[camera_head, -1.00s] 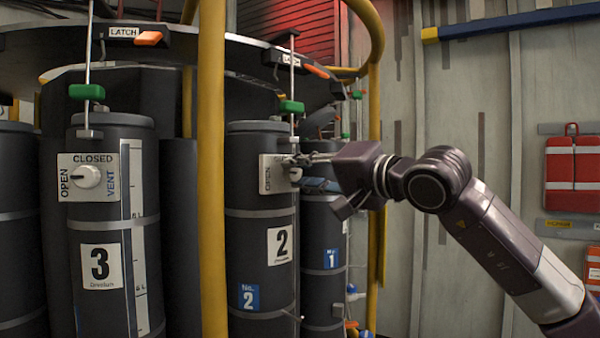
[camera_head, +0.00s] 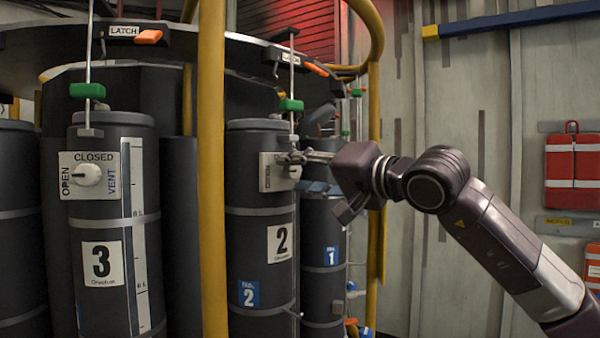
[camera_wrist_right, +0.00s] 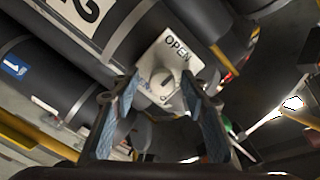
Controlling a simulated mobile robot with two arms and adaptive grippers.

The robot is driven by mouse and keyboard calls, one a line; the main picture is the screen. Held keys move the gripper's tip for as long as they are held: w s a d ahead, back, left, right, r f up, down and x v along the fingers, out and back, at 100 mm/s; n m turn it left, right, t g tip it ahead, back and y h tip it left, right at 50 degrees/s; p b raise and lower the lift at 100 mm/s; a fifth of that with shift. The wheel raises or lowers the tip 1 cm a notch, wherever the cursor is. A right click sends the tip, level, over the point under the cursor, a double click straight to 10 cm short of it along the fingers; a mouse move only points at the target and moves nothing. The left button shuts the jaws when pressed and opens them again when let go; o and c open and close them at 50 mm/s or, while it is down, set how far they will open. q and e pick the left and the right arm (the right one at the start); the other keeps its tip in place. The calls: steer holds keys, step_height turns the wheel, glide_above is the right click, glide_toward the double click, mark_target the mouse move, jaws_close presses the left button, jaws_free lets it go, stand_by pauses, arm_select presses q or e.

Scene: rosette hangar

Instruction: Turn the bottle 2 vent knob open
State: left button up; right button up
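Bottle 2 (camera_head: 250,210) is a dark upright cylinder with a white "2" label. Its vent plate (camera_head: 266,182) faces right in the head view, partly covered by my right gripper (camera_head: 297,170). In the wrist view, the white plate (camera_wrist_right: 177,47) reads OPEN near its upper edge. The round pale vent knob (camera_wrist_right: 163,82) has a dark slot. The right gripper's blue-padded fingers (camera_wrist_right: 160,90) are open, one on each side of the knob. I see a gap between fingers and knob; contact cannot be told. My left gripper is not in view.
A yellow post (camera_head: 212,200) stands left of bottle 2. Bottle 3 (camera_head: 105,215), with its own vent knob (camera_head: 87,175), stands beyond it. Bottle 1 (camera_head: 325,235) is close behind the gripper. A green-handled rod (camera_head: 291,105) hangs above bottle 2.

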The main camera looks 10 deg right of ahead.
steer(key=shift+s+d+r, duration=0.15)
steer(key=shift+s+d, duration=0.05)
steer(key=shift+d, duration=0.05)
steer(key=v, duration=1.1)
steer(key=shift+s, duration=0.25)
